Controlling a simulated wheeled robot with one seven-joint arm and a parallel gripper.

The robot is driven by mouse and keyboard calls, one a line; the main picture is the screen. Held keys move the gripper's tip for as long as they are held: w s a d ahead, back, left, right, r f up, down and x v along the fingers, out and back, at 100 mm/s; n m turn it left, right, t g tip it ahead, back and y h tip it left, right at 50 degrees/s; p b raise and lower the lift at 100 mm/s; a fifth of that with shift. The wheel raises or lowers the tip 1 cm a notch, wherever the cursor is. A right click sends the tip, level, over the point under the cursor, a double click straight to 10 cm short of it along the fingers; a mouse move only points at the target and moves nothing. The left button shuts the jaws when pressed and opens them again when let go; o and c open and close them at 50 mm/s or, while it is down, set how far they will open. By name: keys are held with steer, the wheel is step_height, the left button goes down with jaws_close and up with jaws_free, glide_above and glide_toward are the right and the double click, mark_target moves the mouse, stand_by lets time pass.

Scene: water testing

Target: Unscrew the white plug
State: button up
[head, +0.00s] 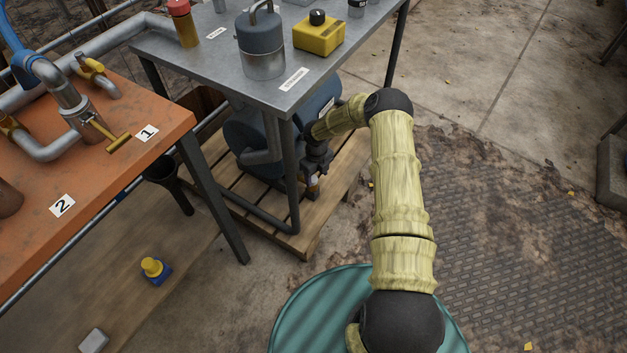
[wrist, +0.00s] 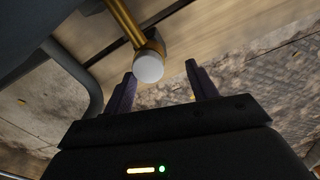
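The white plug (wrist: 148,67) is a round white cap on the end of a brass pipe (wrist: 126,24) in the wrist view. My gripper (wrist: 159,71) is open, with its two dark fingers apart. The plug appears between the fingertips, nearer the left finger. I cannot tell whether either finger touches it. In the head view my gripper (head: 313,185) points down beside the blue tank (head: 247,138) under the metal table. The plug cannot be made out there.
The metal table (head: 322,72) stands over the tank, its leg (head: 291,170) close to my gripper. A wooden pallet (head: 300,240) lies below. An orange table (head: 90,190) with pipes is at left, and a green drum (head: 310,310) is in front. Paved ground at right is open.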

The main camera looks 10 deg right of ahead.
steer(key=a+r, duration=0.1)
steer(key=a+r+p, duration=0.1)
steer(key=shift+w+a+r+n, duration=0.1)
steer(key=shift+a+r+n, duration=0.1)
steer(key=shift+r+n, duration=0.15)
steer(key=shift+d, duration=0.1)
steer(key=shift+d+f, duration=0.1)
steer(key=o, duration=0.5)
steer(key=shift+d, duration=0.2)
steer(key=c, duration=0.4)
steer(key=shift+c, duration=0.2)
steer(key=m, duration=0.5)
steer(key=shift+p, duration=0.35)
